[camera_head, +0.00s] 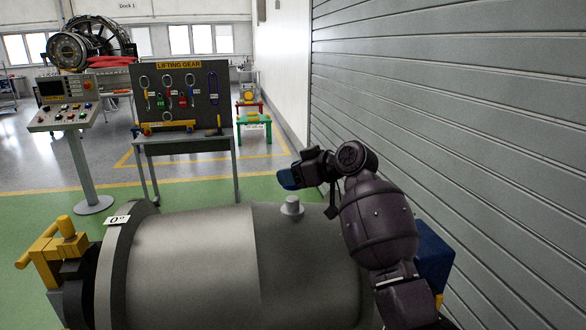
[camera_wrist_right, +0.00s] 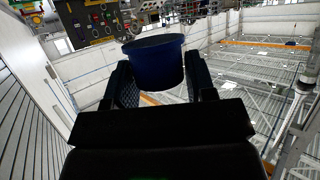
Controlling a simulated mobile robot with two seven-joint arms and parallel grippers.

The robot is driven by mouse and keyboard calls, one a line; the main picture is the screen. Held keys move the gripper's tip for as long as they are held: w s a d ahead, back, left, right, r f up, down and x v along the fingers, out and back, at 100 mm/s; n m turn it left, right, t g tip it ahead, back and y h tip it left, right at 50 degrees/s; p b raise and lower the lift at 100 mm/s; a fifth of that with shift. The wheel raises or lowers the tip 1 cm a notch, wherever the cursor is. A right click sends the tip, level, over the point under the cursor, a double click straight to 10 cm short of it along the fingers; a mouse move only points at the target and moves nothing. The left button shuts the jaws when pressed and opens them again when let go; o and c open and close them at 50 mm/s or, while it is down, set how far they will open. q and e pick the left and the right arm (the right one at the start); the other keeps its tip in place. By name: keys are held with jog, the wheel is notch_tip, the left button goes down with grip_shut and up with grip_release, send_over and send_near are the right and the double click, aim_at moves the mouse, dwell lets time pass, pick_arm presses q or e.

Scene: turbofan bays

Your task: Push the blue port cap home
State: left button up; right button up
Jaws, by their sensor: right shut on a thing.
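The blue port cap (camera_head: 288,180) is held by my right gripper (camera_head: 305,173), above and beside the short grey port (camera_head: 291,206) on top of the large grey cylinder (camera_head: 205,262). The cap is apart from the port. In the right wrist view the blue cap (camera_wrist_right: 155,62) sits between the two dark fingers of my right gripper (camera_wrist_right: 160,80), which is shut on it. The port does not show in the wrist view. My left gripper is not in view.
A yellow clamp-like fitting (camera_head: 55,245) is at the cylinder's left end, by a white "0°" label (camera_head: 117,220). A grey slatted wall (camera_head: 450,110) stands close on the right. A lifting gear board (camera_head: 180,95) and a control console (camera_head: 65,115) stand behind.

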aim_at(293, 198)
jog(key=shift+f+b, duration=0.3)
jog(key=shift+f, duration=0.65)
jog(key=shift+p, duration=0.4)
dwell(1.1)
jog(key=shift+f, duration=0.2)
jog(key=shift+f+b, duration=0.75)
jog(key=shift+f, duration=0.5)
jog(key=o, duration=1)
jog(key=shift+c, duration=0.2)
jog(key=shift+f, duration=0.1)
